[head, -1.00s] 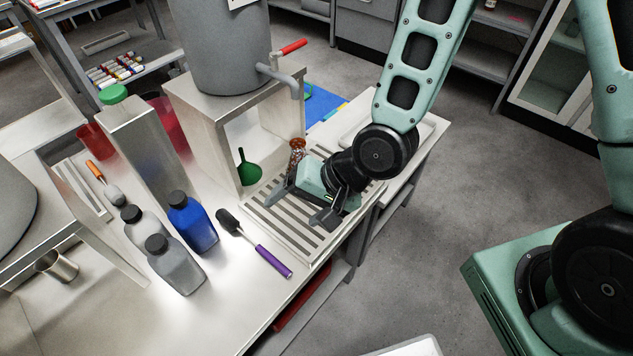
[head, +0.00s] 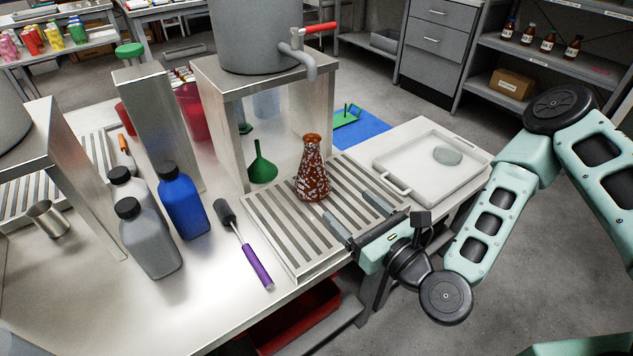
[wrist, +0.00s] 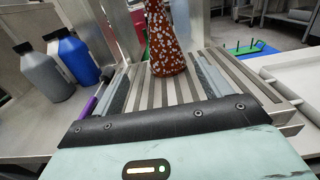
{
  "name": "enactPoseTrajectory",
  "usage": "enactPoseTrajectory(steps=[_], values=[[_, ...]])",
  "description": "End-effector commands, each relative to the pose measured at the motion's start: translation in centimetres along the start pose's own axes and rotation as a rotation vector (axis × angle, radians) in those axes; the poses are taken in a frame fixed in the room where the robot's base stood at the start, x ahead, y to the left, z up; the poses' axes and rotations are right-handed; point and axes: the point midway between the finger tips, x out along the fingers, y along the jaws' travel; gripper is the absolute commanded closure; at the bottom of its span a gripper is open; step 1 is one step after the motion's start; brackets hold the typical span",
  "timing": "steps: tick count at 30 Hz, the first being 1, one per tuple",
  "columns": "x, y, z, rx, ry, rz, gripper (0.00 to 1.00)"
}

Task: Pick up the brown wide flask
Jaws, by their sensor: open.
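The brown wide flask (head: 313,174) is brown with white speckles, a broad base and a narrow neck. It stands upright on the slatted metal rack (head: 287,242). My gripper (head: 356,219) is at the front right of the rack, low over the slats, with its fingers spread wide and nothing between them. The fingers point towards the flask, which stands a short way beyond the tips. In the wrist view the flask (wrist: 164,45) appears straight ahead, between the lines of the two fingers; its top is cut off by the frame.
A metal stand (head: 217,135) carrying a grey tank (head: 255,35) is behind the flask, with a green funnel (head: 262,168) beside it. A white tray (head: 405,183) lies right.

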Motion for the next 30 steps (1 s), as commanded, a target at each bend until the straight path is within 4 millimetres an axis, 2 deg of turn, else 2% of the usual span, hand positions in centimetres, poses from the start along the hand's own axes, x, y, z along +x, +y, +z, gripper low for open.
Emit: enactPoseTrajectory(steps=[2,11,12,19,30], values=[[0.9,0.0,-0.7,-0.005,-0.004,0.001,0.23],[4.0,0.1,-0.5,-0.006,-0.003,0.002,0.23],[5.0,0.1,0.0,-0.009,-0.002,0.002,0.23],[9.4,0.1,0.1,-0.006,-0.001,0.003,0.23],[12.7,-0.3,0.4,-0.007,-0.002,0.002,0.23]])
